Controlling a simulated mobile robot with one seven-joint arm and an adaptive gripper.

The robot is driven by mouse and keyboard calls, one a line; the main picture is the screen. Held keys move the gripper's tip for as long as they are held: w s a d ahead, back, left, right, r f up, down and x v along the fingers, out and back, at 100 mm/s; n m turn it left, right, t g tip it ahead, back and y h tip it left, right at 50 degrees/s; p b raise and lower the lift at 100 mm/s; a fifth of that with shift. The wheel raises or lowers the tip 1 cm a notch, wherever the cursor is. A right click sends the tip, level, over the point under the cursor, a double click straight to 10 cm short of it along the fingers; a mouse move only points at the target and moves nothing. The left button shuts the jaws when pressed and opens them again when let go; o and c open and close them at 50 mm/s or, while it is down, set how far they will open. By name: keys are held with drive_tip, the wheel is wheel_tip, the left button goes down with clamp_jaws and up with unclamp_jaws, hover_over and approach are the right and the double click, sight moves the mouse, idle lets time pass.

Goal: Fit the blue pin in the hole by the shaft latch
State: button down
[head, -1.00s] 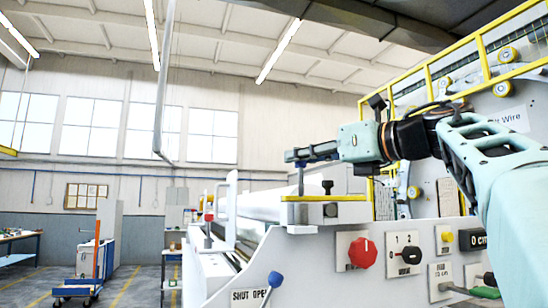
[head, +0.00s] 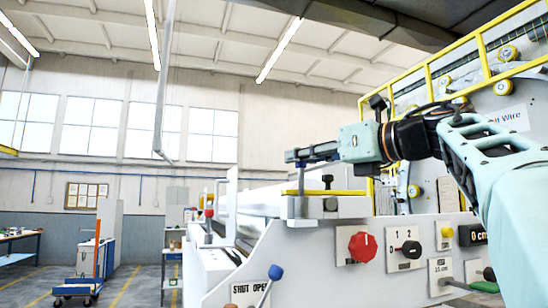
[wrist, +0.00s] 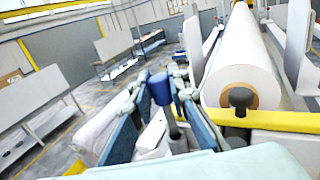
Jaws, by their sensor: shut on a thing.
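My gripper (head: 300,155) reaches left above the front end of the machine. It is shut on the blue pin. In the wrist view the pin's dark blue head (wrist: 160,88) is between the fingers, with its grey shank below. In the head view the grey shank (head: 301,178) hangs upright beneath the fingertips, down to the left end of the yellow latch bar (head: 345,192). The shaft latch's black knob (head: 327,181) stands just right of the pin; it also shows in the wrist view (wrist: 240,100). The hole is hidden, so I cannot tell whether the tip is inside.
A large white roll (wrist: 238,55) lies behind the latch. The white front panel carries a red knob (head: 362,247), a black selector (head: 409,249) and a blue-tipped lever (head: 275,272). Yellow rails (head: 460,55) stand behind my arm. Open floor lies left.

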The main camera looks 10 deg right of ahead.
sight(303, 175)
drive_tip(key=shift+f+b, duration=1.75)
drive_tip(key=shift+f, duration=0.2)
drive_tip(key=c, duration=1.8)
unclamp_jaws()
drive_tip(key=shift+o, duration=0.2)
drive_tip(key=v, duration=1.2)
drive_tip(key=shift+d, duration=0.1)
